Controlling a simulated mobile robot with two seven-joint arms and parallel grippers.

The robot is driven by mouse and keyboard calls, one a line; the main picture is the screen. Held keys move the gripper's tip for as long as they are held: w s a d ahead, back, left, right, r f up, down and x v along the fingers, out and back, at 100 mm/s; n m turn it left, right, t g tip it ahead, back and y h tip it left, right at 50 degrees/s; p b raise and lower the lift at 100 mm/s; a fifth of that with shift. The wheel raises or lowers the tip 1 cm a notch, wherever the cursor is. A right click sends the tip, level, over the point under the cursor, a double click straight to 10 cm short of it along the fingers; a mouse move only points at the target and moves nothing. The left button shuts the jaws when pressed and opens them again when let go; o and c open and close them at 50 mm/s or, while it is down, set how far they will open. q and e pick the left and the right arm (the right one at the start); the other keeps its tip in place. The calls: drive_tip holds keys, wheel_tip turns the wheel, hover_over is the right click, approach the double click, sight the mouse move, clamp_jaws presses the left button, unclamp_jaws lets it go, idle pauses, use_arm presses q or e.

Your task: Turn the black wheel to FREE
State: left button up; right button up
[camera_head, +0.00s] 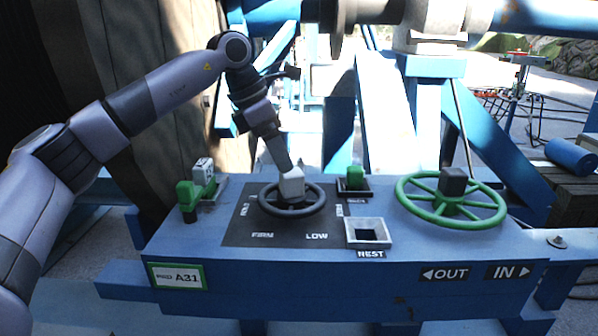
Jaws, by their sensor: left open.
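I cannot make out FREE. My left gripper (284,168) points down from above, its tip right at the hub block. It is open; I cannot tell whether it touches the block or has it between its fingers. My right gripper is not in view.
A green wheel (409,203) with a dark hub block stands at the right, above OUT and IN labels. A green-handled lever (187,195) is at the left. A green knob (355,177) is behind, and an empty REST socket (368,244) is in front. Blue beams rise behind.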

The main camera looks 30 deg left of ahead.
sight(290, 178)
use_arm(q)
drive_tip(key=p+x, duration=0.1)
drive_tip(key=x, duration=0.5)
drive_tip(key=shift+d+f, duration=0.15)
drive_tip(key=shift+f, duration=0.15)
clamp_jaws()
